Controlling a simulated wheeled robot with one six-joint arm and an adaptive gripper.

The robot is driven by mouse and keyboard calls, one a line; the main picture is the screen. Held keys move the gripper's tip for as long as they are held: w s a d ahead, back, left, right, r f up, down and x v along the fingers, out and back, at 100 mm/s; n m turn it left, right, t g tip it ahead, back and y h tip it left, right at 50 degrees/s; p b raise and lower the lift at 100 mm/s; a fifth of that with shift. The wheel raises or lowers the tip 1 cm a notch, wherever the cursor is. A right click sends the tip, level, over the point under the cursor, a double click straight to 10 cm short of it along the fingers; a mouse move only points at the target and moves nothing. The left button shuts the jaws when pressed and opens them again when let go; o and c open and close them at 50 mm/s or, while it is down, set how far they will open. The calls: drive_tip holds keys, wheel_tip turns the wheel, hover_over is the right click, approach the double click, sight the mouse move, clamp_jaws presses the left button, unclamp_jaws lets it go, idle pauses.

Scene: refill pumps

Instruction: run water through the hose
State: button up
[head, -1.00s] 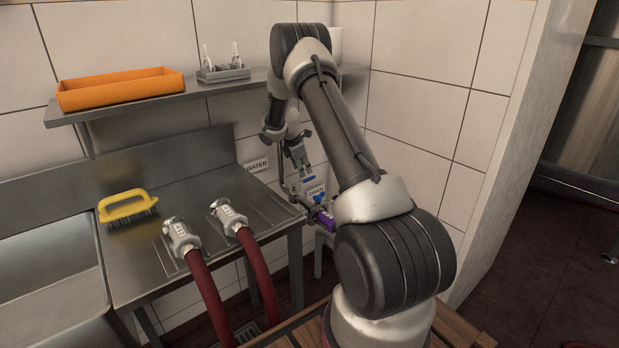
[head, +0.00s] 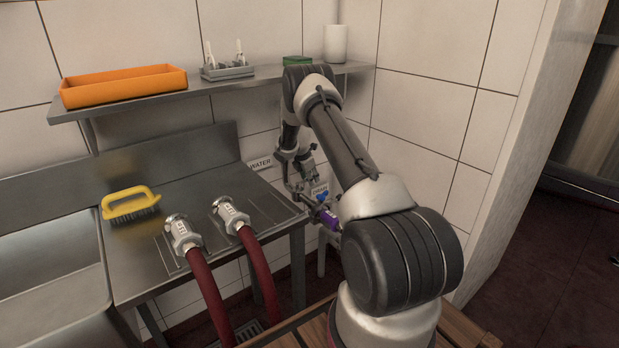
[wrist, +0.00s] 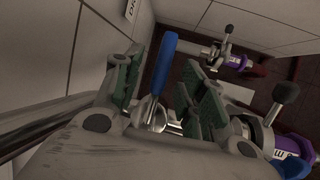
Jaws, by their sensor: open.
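Two dark red hoses with metal end couplings lie on the steel table in the head view, a left one (head: 182,236) and a right one (head: 228,215). A WATER label (head: 260,163) is on the wall behind. My gripper (wrist: 160,78) is open, its green-padded fingers on either side of a blue lever (wrist: 166,62), with no clear grip on it. Purple-collared metal fittings with dark-knobbed levers show in the wrist view, one at the top (wrist: 236,62) and one at the right (wrist: 296,148). In the head view a purple collar (head: 328,218) shows beside my arm, which partly hides the valves.
A yellow brush (head: 130,203) lies at the table's left, beside the sink (head: 55,290). The shelf above holds an orange tray (head: 123,88), a grey holder (head: 228,72), a green block (head: 297,61) and a white cylinder (head: 336,43). A wall (head: 440,120) stands close right.

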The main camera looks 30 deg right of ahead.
clamp_jaws()
drive_tip(key=shift+s+a+m+g+y, duration=0.25)
drive_tip(key=shift+s+a+m+g, duration=0.75)
drive_tip(key=shift+m, duration=1.85)
drive_tip(key=shift+s+a+m+g+y, duration=0.3)
drive_tip(key=shift+s+a+m+g, duration=0.75)
drive_tip(key=shift+m, duration=1.85)
drive_tip(key=shift+s+a+m+g+y, duration=0.25)
drive_tip(key=shift+s+a+m+g, duration=0.8)
drive_tip(key=shift+m, duration=1.8)
drive_tip(key=shift+w+d+g, duration=0.15)
drive_tip(key=shift+d+g, duration=0.15)
drive_tip(key=shift+d, duration=0.05)
unclamp_jaws()
